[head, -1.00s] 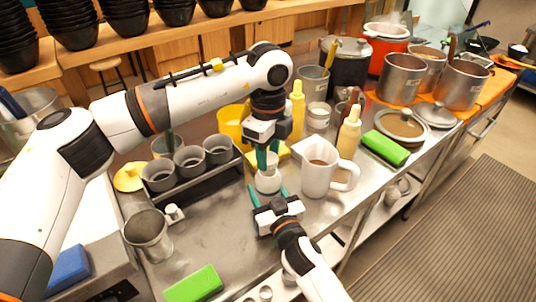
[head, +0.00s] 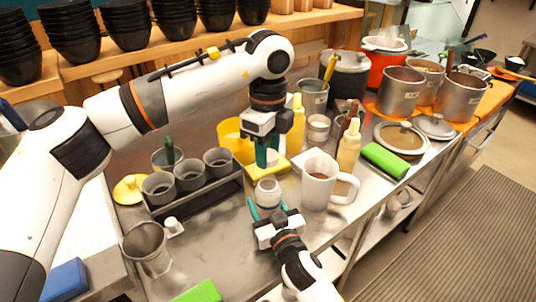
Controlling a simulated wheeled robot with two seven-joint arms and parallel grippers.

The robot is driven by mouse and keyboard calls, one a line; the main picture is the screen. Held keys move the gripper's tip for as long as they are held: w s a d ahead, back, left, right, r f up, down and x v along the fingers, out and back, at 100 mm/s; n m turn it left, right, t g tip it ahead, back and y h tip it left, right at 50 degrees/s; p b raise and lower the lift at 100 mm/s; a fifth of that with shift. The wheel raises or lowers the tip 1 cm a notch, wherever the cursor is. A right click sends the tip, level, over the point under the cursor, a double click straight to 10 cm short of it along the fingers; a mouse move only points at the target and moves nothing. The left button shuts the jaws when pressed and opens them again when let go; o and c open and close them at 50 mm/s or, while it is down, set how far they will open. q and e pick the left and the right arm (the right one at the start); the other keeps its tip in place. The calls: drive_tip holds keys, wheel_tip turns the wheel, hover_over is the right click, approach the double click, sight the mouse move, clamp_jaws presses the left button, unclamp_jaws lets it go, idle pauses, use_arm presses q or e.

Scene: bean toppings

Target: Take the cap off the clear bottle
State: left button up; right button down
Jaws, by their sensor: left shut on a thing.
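The clear bottle (head: 268,194), a small whitish jar, stands upright on the steel counter with a pale round top facing up. My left gripper (head: 268,158) points down above and behind it in the picture, apart from it. It is shut on a small white piece, seemingly the cap (head: 271,157), mostly hidden between the teal fingers. My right gripper (head: 268,205) comes from the front. Its teal fingers are spread wide, one on each side of the bottle's lower part. I see no clear contact there.
A white pitcher (head: 318,187) of brown liquid stands close right of the bottle. A rack (head: 196,201) of grey cups is to the left, with a small white-topped container (head: 173,226) in front. Yellow squeeze bottles (head: 348,146) stand behind the pitcher. Bare counter (head: 215,240) lies front left.

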drive_tip(key=shift+c, duration=2.2)
unclamp_jaws()
